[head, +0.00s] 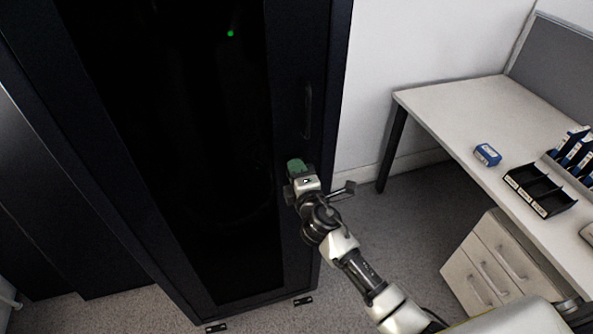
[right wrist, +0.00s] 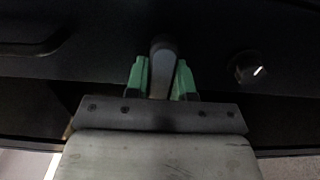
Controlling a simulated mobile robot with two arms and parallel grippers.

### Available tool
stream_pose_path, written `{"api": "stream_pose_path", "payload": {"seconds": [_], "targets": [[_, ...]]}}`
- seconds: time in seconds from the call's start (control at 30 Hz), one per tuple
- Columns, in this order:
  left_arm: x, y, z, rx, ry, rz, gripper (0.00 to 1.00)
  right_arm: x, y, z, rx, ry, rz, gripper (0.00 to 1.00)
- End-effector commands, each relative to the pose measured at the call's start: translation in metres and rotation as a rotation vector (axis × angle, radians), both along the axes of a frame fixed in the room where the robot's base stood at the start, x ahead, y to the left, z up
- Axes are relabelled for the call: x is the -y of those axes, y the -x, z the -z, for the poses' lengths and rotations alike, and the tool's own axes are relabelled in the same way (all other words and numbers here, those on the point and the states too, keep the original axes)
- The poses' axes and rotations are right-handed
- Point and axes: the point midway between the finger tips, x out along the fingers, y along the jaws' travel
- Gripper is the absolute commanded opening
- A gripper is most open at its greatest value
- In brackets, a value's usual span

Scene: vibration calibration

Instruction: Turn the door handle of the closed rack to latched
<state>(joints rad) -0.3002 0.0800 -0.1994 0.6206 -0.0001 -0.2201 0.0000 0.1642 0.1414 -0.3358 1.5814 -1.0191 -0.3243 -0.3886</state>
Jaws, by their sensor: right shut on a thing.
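The closed rack (head: 170,130) is tall and black with a dark door panel, and fills the left half of the head view. My right gripper (head: 296,168) is at the right edge of its door. In the right wrist view, the green fingers of my right gripper (right wrist: 162,80) are shut on the grey door handle (right wrist: 163,50), one finger on each side. My left gripper is not in view.
A round knob (right wrist: 248,68) with a white mark sits right of the handle in the right wrist view. A vertical bar (head: 308,110) is on the rack's frame above my gripper.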

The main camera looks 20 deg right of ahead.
Motion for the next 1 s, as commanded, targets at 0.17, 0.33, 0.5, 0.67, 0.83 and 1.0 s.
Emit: {"api": "stream_pose_path", "payload": {"seconds": [0.17,0.33,0.5,0.67,0.83,1.0], "targets": [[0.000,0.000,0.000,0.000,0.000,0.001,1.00,0.000,0.000,0.001,-0.002,0.013,0.000,0.00],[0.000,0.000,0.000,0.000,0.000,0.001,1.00,0.000,0.000,0.001,-0.001,0.014,0.000,0.00],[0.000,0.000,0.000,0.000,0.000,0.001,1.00,0.000,0.000,0.001,-0.001,0.014,0.000,0.36],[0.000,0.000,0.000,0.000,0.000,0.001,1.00,0.000,0.000,0.001,-0.001,0.012,0.000,0.49],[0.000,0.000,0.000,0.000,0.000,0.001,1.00,0.000,0.000,0.000,0.000,0.010,0.000,0.49],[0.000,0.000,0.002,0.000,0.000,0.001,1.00,0.001,0.013,0.002,-0.001,0.010,-0.001,0.49]]}}
